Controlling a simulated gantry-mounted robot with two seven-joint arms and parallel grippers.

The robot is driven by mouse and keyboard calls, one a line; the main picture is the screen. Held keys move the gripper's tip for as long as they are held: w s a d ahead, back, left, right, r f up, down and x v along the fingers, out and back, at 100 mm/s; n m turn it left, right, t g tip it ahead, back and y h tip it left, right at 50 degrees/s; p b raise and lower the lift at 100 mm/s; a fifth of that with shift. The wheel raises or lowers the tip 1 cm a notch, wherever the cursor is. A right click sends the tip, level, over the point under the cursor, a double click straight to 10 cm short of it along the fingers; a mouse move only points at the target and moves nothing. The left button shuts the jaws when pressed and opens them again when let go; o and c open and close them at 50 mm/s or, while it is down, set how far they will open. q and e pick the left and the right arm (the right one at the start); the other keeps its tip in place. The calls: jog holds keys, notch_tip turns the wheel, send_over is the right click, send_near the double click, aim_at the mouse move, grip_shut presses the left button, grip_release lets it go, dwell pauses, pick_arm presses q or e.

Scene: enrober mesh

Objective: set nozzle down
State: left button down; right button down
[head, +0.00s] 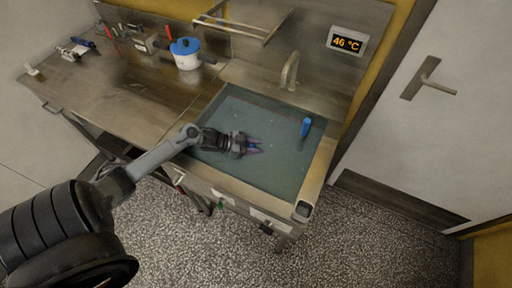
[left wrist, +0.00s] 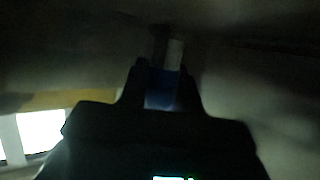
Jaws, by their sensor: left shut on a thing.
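My left gripper (head: 256,147) reaches over the sink basin from the left. It is shut on a small blue piece, which I take to be the nozzle; only a bit of blue shows between the fingers in the head view. In the dark left wrist view the nozzle (left wrist: 162,92) shows blue between the two fingers, with a paler grey part beyond it. The fingers hide much of it. I cannot tell whether it touches the basin. My right gripper is not in view.
The sink basin (head: 225,173) has a greenish floor, with a blue-handled tool (head: 305,127) at its right. A tap (head: 290,72) stands behind. On the steel counter (head: 125,95) are a blue-lidded pot (head: 186,55) and a grey device (head: 145,40). A display (head: 347,42) reads 46 °C.

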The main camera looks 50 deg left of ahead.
pick_arm(q)
jog(key=shift+f, duration=0.15)
jog(key=shift+f+b, duration=0.35)
jog(key=shift+f, duration=0.1)
jog(key=c, duration=0.8)
grip_release()
jog(key=shift+r+p, duration=0.45)
jog(key=shift+r, duration=0.2)
jog(key=p+v, duration=0.1)
jog(key=v, duration=0.6)
jog(key=shift+s+a+r, duration=0.1)
jog(key=shift+s+a, duration=0.05)
jog(key=shift+s, duration=0.05)
